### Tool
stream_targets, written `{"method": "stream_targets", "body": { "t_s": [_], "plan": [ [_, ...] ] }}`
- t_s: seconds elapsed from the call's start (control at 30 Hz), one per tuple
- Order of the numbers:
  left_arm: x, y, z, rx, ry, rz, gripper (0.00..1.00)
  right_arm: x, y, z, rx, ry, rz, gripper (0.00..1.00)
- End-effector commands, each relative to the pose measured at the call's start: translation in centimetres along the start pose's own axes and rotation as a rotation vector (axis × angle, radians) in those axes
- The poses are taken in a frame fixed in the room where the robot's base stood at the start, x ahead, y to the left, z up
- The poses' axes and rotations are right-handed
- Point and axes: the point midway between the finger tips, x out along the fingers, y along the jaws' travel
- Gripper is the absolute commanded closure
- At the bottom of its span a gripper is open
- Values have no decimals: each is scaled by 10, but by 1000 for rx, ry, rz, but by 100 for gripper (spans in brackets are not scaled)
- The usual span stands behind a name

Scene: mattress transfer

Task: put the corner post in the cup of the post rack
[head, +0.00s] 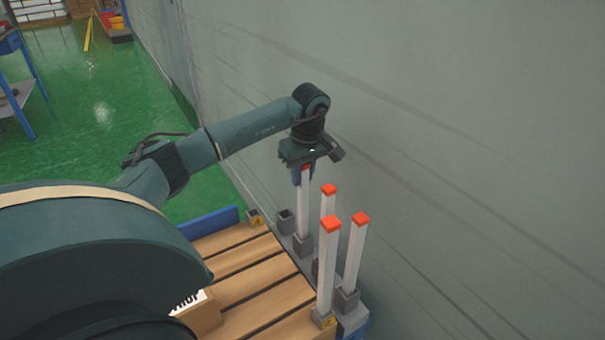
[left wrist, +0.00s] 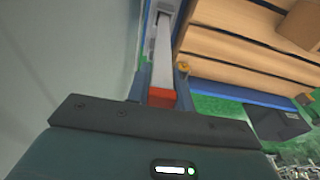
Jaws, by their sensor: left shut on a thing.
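My left gripper (head: 303,172) is shut on the red-capped top of a white corner post (head: 303,208). The post stands upright, and its lower end meets a grey cup (head: 302,246) of the post rack (head: 354,319). How deep it sits in the cup I cannot tell. In the left wrist view the post (left wrist: 162,45) runs away from between the fingers (left wrist: 162,90). Two more white posts (head: 327,207) (head: 354,255) stand in rack cups. An empty-looking cup (head: 286,221) is left of the held post. My right gripper is not in view.
A slatted wooden platform (head: 250,286) lies left of the rack, with another post (head: 327,270) upright at its near corner and a yellow-marked socket (head: 254,217) at its far corner. A grey wall (head: 450,150) rises close behind the rack.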

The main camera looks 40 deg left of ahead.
Motion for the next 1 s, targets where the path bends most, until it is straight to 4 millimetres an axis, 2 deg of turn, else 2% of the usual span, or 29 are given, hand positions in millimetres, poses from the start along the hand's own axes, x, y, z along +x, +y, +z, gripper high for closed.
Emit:
{"method": "stream_targets", "body": {
  "t_s": [0.07,0.1,0.37,0.67,0.77,1.0],
  "plan": [
    [2,0,0,0,0,0,100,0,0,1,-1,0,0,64],
    [3,0,0,0,0,-1,77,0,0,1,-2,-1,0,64],
    [3,0,0,0,0,-1,56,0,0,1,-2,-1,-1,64],
    [-2,0,0,0,0,0,56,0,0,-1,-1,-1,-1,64],
    [-14,0,-1,0,1,2,56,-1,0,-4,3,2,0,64],
    [-66,1,-1,0,1,3,56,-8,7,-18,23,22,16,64]
  ]
}}
